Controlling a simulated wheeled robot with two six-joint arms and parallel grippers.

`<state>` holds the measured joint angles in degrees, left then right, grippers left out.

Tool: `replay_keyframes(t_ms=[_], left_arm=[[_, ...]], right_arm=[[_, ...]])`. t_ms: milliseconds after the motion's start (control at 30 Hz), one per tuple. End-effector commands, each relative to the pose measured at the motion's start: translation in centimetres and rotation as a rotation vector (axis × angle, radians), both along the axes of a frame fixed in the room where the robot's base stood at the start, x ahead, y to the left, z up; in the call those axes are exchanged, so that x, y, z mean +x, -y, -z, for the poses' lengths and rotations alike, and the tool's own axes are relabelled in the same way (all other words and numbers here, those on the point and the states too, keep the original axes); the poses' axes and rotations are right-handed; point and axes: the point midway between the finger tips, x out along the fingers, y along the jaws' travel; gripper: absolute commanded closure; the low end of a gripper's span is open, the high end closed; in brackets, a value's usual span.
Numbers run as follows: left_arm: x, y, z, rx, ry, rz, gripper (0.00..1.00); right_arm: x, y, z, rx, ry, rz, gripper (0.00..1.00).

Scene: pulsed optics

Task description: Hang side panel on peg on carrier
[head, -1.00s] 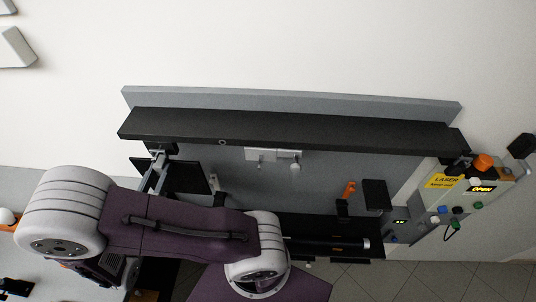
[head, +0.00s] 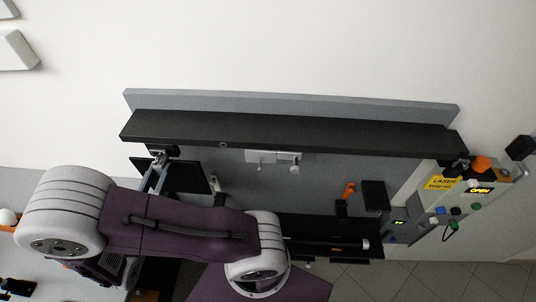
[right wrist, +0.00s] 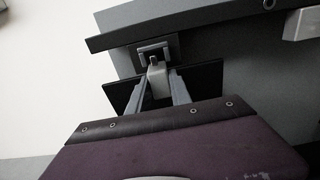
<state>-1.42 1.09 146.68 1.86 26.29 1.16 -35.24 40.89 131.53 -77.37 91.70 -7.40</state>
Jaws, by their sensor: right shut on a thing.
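The side panel is a thin black plate (head: 188,177) just below the left end of the long dark beam. It also shows in the right wrist view (right wrist: 204,78) behind the fingers. My right gripper (head: 156,168) is shut on the panel's pale grey middle piece; its two grey fingers also show in the right wrist view (right wrist: 158,88). The carrier, a small dark bracket with a grey fitting (right wrist: 154,50), is directly above the panel. A small peg seems to sit at its middle. I cannot tell whether panel and peg touch. My left gripper is out of view.
The long dark beam (head: 290,135) spans above the work area. A white double fitting (head: 272,157) hangs right of the panel. An orange-topped part (head: 348,190), black boxes and a control box with a yellow laser label (head: 441,183) stand farther right.

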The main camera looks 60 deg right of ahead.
Motion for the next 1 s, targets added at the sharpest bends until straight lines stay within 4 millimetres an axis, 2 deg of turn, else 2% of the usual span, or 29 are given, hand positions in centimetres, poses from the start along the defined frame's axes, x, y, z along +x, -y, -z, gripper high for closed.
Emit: replay_keyframes(t_ms=[367, 1000], left_arm=[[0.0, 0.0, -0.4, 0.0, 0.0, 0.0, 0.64], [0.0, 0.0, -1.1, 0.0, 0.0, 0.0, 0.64]], right_arm=[[-0.1, -0.2, -0.3, -0.001, 0.0, -0.001, 1.0], [-2.1, -5.3, -0.4, -0.001, 0.0, -0.002, 1.0]])
